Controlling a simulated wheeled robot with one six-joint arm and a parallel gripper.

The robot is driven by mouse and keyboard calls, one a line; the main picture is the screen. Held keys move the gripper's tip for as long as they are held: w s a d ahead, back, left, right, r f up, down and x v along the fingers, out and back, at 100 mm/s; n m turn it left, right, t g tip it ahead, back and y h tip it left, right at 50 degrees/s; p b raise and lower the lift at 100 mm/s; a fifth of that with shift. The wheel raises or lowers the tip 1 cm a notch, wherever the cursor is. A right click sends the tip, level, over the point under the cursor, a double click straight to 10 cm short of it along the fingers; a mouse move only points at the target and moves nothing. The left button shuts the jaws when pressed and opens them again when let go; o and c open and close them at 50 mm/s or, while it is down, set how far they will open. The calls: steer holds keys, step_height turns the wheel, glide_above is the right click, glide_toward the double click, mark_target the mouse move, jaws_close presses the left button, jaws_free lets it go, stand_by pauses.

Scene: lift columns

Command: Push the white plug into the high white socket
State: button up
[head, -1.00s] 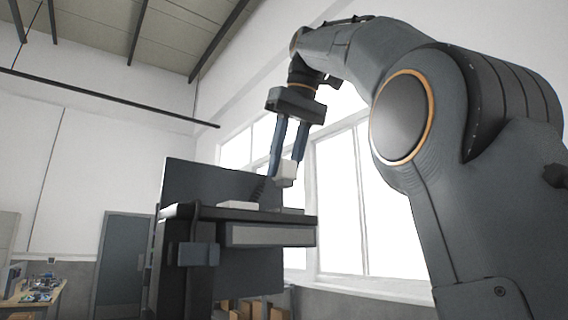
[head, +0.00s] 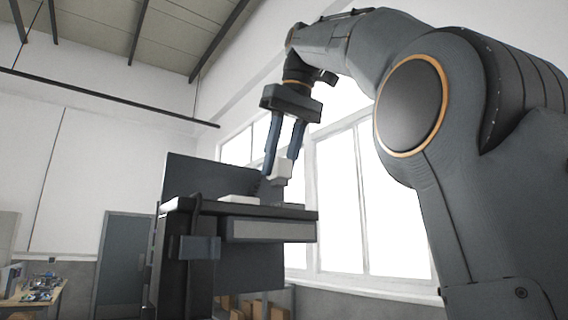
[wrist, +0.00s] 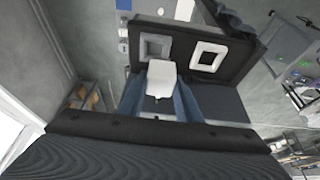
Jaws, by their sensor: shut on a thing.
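The white plug (head: 281,171) is between the fingertips of my gripper (head: 280,165), above the raised dark platform (head: 190,205). In the wrist view the plug (wrist: 161,78) is a pale block between the blue fingers, which are shut on it. The high white socket (wrist: 207,57) is a square white frame on the platform, right of and beyond the plug in that view. In the head view a low white block (head: 240,199) left of the plug appears to be this socket. The plug is apart from it.
A grey square frame (wrist: 155,48) lies beside the white socket, just beyond the plug in the wrist view. A dark upright panel (head: 205,180) stands behind the platform. A cluttered table (head: 35,295) is far left. The air above the platform is clear.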

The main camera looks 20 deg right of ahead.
steer(key=shift+s+a+p, duration=0.1)
steer(key=shift+s+a, duration=0.35)
steer(key=shift+a, duration=0.95)
steer(key=shift+s+a+p, duration=0.1)
steer(key=shift+s+a, duration=0.4)
steer(key=shift+a, duration=0.95)
steer(key=shift+s+a+p, duration=0.1)
steer(key=shift+s+a, duration=0.35)
steer(key=shift+a, duration=0.95)
steer(key=shift+p, duration=0.7)
steer(key=shift+f+b, duration=1.85)
steer(key=shift+f, duration=0.4)
stand_by(0.4)
steer(key=o, duration=1.1)
